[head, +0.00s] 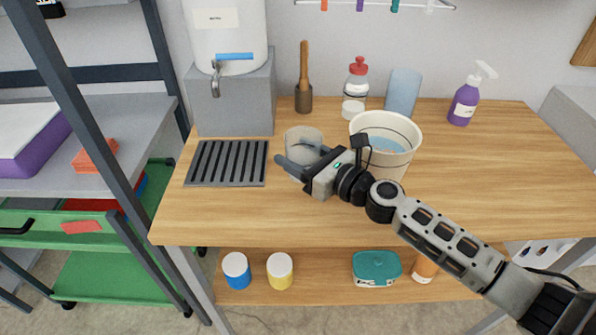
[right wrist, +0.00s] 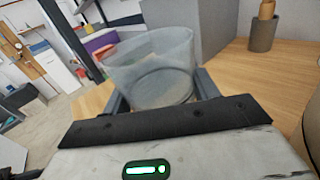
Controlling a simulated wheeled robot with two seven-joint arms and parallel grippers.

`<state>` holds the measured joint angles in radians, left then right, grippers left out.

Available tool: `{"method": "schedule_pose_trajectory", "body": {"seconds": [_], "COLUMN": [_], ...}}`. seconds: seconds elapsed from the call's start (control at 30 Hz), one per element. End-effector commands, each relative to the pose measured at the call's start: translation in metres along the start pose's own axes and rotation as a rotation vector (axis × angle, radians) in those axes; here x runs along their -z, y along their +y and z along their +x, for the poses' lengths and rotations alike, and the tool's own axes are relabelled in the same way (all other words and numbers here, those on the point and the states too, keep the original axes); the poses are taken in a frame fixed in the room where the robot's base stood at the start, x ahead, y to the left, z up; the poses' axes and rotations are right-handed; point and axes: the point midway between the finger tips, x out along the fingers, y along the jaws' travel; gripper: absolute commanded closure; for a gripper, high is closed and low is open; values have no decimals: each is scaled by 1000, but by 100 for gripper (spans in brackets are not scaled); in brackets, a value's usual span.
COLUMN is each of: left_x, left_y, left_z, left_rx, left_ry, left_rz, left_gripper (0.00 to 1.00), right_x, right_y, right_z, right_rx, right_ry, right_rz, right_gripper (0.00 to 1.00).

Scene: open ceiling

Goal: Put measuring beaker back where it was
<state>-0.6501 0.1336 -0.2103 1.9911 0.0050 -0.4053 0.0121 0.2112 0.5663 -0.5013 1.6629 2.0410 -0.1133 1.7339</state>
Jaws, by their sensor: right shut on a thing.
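The measuring beaker (head: 303,138) is a clear, greyish cup at the middle of the wooden table, just right of the slotted drain tray (head: 228,163). My right gripper (head: 297,162) reaches in from the right and is shut on the beaker. In the right wrist view the beaker (right wrist: 152,65) stands between the two fingers (right wrist: 160,92), and it looks empty. I cannot tell whether its base touches the table. My left gripper is not in view.
A cream bucket (head: 400,128) with blue contents stands close right of the gripper. Behind are a grey block (head: 235,100) under a white dispenser (head: 228,30), a pestle and mortar (head: 304,92), a red-capped bottle (head: 356,92) and a purple spray bottle (head: 464,102). The table's front is clear.

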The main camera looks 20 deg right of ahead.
Motion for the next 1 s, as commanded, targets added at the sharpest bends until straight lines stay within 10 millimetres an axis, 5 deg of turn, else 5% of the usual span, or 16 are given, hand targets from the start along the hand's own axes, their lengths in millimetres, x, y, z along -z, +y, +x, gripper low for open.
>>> {"method": "schedule_pose_trajectory", "body": {"seconds": [0.3,0.77,0.8,0.83,1.0], "left_x": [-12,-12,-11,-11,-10], "left_y": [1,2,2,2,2], "left_z": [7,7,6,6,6], "left_rx": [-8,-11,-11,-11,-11], "left_ry": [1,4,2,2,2], "left_rz": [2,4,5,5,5], "left_gripper": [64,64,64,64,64], "right_x": [37,43,41,41,41], "right_y": [-4,-4,-4,-4,-4], "right_z": [7,6,6,6,6], "right_rx": [1,0,0,0,0], "right_ry": [-2,-1,-1,-1,-1], "right_rz": [3,0,-1,-1,0], "right_gripper": [72,72,30,21,19]}}
